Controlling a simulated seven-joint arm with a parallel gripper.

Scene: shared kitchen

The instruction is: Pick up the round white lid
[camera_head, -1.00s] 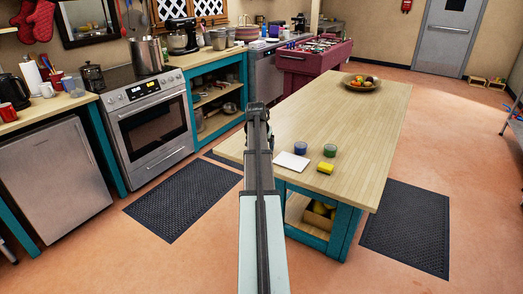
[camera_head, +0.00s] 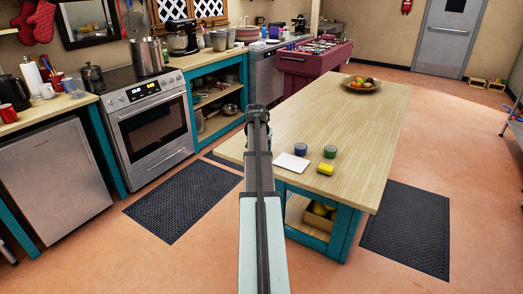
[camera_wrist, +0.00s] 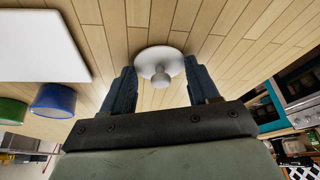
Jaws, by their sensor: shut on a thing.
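The round white lid (camera_wrist: 160,54) with a knob shows in the wrist view, over the wooden tabletop. My gripper (camera_wrist: 160,70) has one dark finger on each side of it and is shut on it. The knob points toward the wrist camera. Whether the lid touches the tabletop cannot be told from this angle. In the head view my arm reaches over the near left end of the wooden table (camera_head: 350,115), and the lid and fingertips are hidden behind it.
A fruit bowl (camera_head: 361,86) stands at the far end. The table's middle is clear.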

